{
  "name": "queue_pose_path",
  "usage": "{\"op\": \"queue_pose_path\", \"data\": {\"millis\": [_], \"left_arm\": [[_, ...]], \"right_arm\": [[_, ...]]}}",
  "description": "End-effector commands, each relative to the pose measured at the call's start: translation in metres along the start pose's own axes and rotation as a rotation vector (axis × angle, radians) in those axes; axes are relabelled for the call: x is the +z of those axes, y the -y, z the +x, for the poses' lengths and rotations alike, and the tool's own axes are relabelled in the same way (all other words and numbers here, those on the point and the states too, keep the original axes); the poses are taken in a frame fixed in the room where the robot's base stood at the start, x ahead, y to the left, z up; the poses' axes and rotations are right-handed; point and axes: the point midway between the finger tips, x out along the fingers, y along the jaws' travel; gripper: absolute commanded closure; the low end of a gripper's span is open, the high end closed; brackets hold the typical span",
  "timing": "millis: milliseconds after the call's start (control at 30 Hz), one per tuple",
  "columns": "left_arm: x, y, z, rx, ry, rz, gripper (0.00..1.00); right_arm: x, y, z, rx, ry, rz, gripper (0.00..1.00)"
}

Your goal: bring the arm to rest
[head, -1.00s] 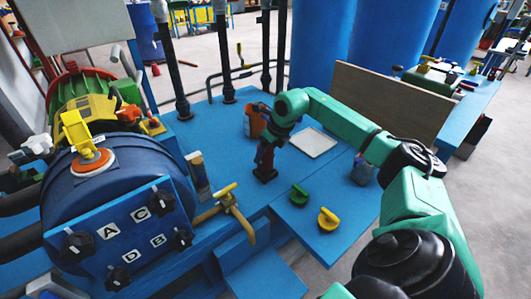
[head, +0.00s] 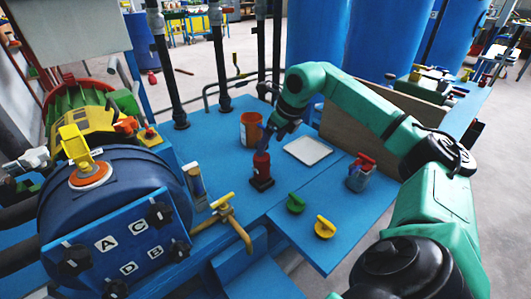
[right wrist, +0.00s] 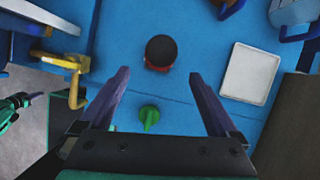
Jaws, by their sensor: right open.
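My right arm reaches in from the right in the head view. Its gripper (head: 268,134) points down near the top of a red bottle-like object (head: 262,165) that stands upright on the blue bench (head: 322,205). In the right wrist view my right gripper (right wrist: 159,73) is open, its fingers wide apart with nothing between them. The red object, seen from above with a dark round top (right wrist: 161,50), stands beyond the fingertips, apart from them.
An orange container (head: 250,129), a white tray (head: 307,151) and a red-topped container (head: 359,175) are nearby. Green (head: 296,203) and yellow (head: 325,227) knobs sit at the front. A wooden board (head: 352,135) stands behind. The blue autoclave (head: 110,215) and yellow handle (head: 228,213) are left.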

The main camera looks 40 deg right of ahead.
Motion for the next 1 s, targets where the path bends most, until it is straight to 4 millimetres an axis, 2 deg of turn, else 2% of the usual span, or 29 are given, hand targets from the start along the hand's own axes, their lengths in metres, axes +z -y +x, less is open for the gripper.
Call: {"op": "queue_pose_path", "data": {"millis": [33, 133, 667, 767, 1000], "left_arm": [[0.002, 0.000, 0.000, 0.000, -0.001, 0.001, 1.00], [0.005, 0.000, 0.002, 0.000, 0.003, 0.002, 1.00], [-0.002, -0.004, 0.001, 0.006, -0.006, 0.000, 1.00], [0.006, -0.004, -0.009, 0.006, -0.001, 0.003, 1.00], [0.043, -0.001, -0.036, 0.002, 0.009, 0.021, 1.00]], "right_arm": [[0.000, 0.001, -0.008, -0.002, -0.001, 0.000, 0.04], [0.000, 0.000, -0.015, 0.000, -0.001, 0.000, 0.04], [0.000, 0.000, -0.016, 0.000, -0.001, 0.000, 0.04], [0.006, 0.000, -0.031, 0.000, -0.001, 0.001, 0.04], [0.025, 0.000, -0.077, 0.000, -0.001, 0.001, 0.04]]}}
